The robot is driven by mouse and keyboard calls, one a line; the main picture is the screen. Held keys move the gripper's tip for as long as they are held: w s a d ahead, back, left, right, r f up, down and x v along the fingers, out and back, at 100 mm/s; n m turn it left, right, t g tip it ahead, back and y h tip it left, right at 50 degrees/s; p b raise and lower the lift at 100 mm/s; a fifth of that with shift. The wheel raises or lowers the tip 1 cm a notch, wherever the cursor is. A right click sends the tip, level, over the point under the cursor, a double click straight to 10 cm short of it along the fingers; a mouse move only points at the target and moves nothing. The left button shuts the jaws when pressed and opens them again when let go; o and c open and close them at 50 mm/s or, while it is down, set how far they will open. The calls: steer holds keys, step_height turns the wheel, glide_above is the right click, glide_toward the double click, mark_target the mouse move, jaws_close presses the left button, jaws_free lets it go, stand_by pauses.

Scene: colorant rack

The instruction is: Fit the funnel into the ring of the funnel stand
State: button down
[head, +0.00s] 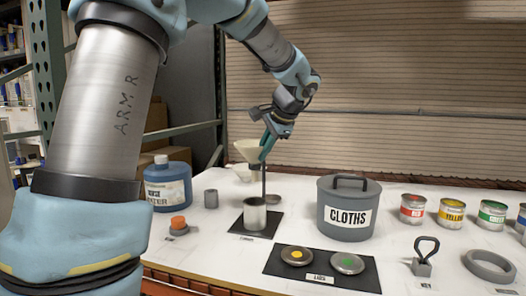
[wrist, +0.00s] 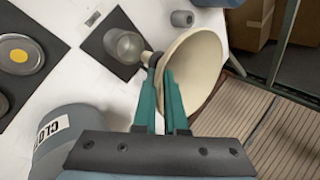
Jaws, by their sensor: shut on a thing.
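The cream funnel (head: 245,150) is up beside the top of the stand's dark rod (head: 263,181) in the head view. My gripper (head: 267,145) is shut on the funnel, with its teal fingers at the funnel's right side. In the wrist view the funnel (wrist: 205,62) has its wide mouth to the right and its narrow end to the left, and my gripper (wrist: 160,75) closes on it. A small dark piece shows by the narrow end; I cannot tell whether it is the stand's ring or whether the spout is inside it.
A metal cup (head: 255,214) stands on a black mat (head: 270,228) below the funnel. A grey CLOTHS pot (head: 347,213) stands to the right. Lids (head: 297,256) lie on a front mat. A blue jug (head: 168,188) and a grey cylinder (head: 211,199) are at left.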

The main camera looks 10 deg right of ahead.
steer(key=c, duration=0.9)
jaws_free()
